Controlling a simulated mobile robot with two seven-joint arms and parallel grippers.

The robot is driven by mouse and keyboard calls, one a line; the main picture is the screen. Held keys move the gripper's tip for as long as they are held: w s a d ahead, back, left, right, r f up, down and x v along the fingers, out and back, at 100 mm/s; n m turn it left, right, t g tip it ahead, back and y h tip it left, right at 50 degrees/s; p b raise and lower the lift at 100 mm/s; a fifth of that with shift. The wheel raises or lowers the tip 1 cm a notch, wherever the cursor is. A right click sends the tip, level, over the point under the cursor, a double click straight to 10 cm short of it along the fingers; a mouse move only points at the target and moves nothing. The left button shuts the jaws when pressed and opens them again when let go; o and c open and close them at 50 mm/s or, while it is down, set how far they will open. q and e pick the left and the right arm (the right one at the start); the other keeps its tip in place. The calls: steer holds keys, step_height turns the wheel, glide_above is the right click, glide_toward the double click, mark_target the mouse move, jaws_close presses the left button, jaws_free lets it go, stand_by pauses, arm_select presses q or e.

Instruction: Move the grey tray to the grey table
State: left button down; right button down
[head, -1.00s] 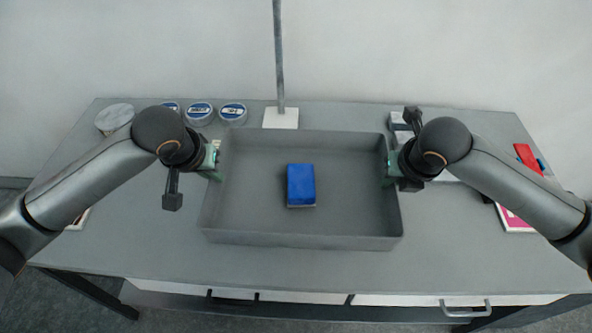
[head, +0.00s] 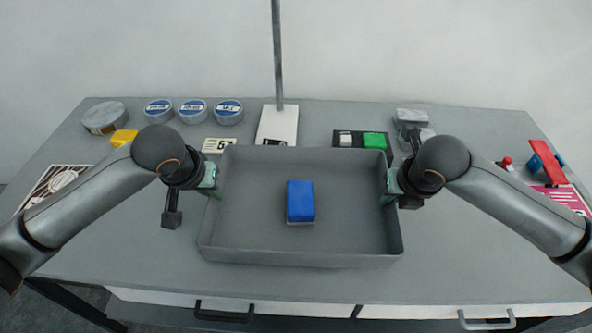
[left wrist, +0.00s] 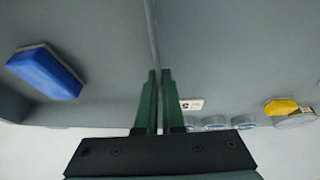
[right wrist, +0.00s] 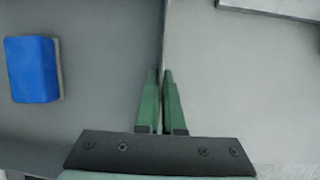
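The grey tray (head: 255,225) is level at the middle of the head view, over the grey table (head: 130,255). A blue box (head: 300,201) lies inside it. My left gripper (head: 214,178) is shut on the tray's left wall; the wall edge runs between its fingers in the left wrist view (left wrist: 158,75). My right gripper (head: 387,186) is shut on the right wall, and the right wrist view (right wrist: 161,75) shows that wall between its fingers. I cannot tell whether the tray's underside touches the table.
Behind the tray are several round tins (head: 193,111), a pole on a white base (head: 277,126), a number card (head: 217,145) and a black panel with a green button (head: 375,141). A red item (head: 546,160) and pink sheet (head: 567,199) lie right. The front tabletop is clear.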

mark_target(217, 206)
arm_select(q)
steer(key=shift+a+f, duration=0.1)
steer(key=shift+f, duration=0.05)
arm_select(e)
steer(key=shift+d+f, duration=0.1)
steer(key=shift+f, duration=0.1)
